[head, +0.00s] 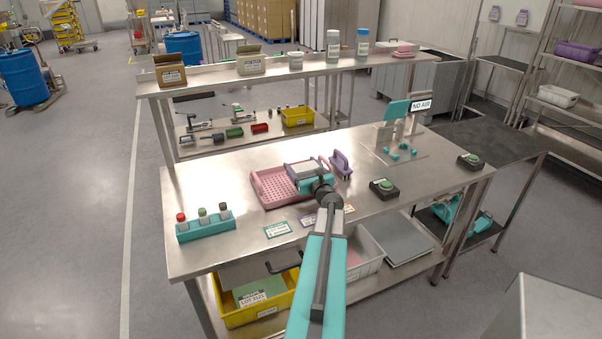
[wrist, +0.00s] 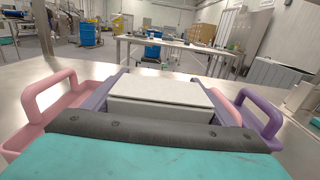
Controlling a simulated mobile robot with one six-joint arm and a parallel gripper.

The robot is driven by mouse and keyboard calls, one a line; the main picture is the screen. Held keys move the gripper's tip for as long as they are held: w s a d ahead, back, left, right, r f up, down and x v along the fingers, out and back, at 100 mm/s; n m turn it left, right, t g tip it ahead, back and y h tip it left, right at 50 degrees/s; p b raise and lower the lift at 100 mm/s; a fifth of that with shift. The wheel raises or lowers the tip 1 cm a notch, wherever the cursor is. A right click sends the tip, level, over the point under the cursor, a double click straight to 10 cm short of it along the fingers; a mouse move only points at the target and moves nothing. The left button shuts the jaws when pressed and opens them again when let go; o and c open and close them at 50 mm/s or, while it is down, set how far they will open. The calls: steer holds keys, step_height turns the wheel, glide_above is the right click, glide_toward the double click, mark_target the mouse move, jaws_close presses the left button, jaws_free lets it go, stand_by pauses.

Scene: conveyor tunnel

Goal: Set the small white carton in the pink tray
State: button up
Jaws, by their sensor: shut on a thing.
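The small white carton (wrist: 158,98) is between the purple fingers of my gripper (wrist: 163,92) in the wrist view, with its pale lid level. In the head view the carton (head: 305,170) is at the end of my arm, and my gripper (head: 311,174) is shut on it. The pink tray (head: 271,190) has a perforated floor and lies on the steel bench. The carton is over or at the tray's right part; I cannot tell whether it touches the floor. A pink handle (wrist: 48,92) shows at left in the wrist view. My gripper hides the tray's right side.
A purple handled thing (head: 341,163) stands close to the right of my gripper. Labelled cards (head: 277,230) lie in front. A raised shelf (head: 290,70) runs behind.

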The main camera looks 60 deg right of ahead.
steer(key=shift+f, duration=0.1)
steer(key=shift+f+p, duration=0.65)
steer(key=shift+f, duration=1)
steer(key=shift+f, duration=0.15)
steer(key=o, duration=1.5)
steer(key=shift+s+r, duration=0.1)
steer(key=shift+r, duration=0.1)
steer(key=shift+b+v, duration=1.6)
steer(key=shift+v, duration=4.4)
